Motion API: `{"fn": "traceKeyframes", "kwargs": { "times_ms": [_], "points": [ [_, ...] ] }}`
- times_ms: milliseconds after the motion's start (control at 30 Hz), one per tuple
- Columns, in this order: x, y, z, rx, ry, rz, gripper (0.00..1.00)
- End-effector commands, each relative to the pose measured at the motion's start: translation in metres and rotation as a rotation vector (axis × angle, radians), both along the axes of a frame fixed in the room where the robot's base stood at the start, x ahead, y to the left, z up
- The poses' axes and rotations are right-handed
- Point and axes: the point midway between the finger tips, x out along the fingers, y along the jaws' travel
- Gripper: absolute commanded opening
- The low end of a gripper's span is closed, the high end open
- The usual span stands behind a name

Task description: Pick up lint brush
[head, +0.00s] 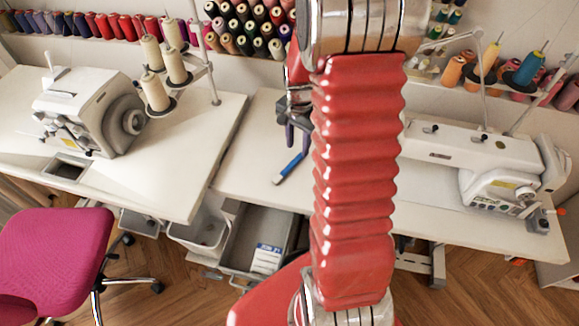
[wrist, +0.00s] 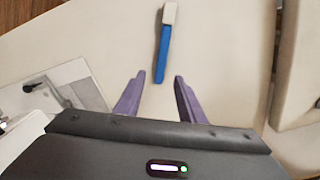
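The lint brush (wrist: 162,52) has a blue handle and a pale head, and lies flat on a white table. In the wrist view it is beyond my fingertips, with the handle end pointing back toward the gap between them. My gripper (wrist: 155,88) has two purple fingers spread apart with nothing between them. In the head view the brush (head: 289,167) shows as a blue strip just below my gripper (head: 291,143), partly beside my red arm. My arm hides part of the table there.
A white sewing machine (head: 480,160) stands on the right table. Another machine (head: 90,110) with thread cones stands on the left table (head: 185,165). A pink chair (head: 50,255) is at lower left. Open drawers (head: 255,240) sit below the table. Thread spools line the wall.

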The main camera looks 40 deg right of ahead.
Motion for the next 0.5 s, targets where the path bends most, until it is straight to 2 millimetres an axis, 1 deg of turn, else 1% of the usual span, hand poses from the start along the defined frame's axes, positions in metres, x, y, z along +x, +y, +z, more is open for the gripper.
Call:
{"fn": "traceKeyframes", "kwargs": {
  "times_ms": [133, 233, 500],
  "points": [
    [0.0, 0.0, 0.0, 0.0, 0.0, 0.0, 0.36],
    [0.0, 0.0, -0.005, 0.001, 0.001, 0.0, 0.36],
    [-0.001, 0.001, -0.037, 0.001, 0.002, 0.0, 0.36]
  ]
}}
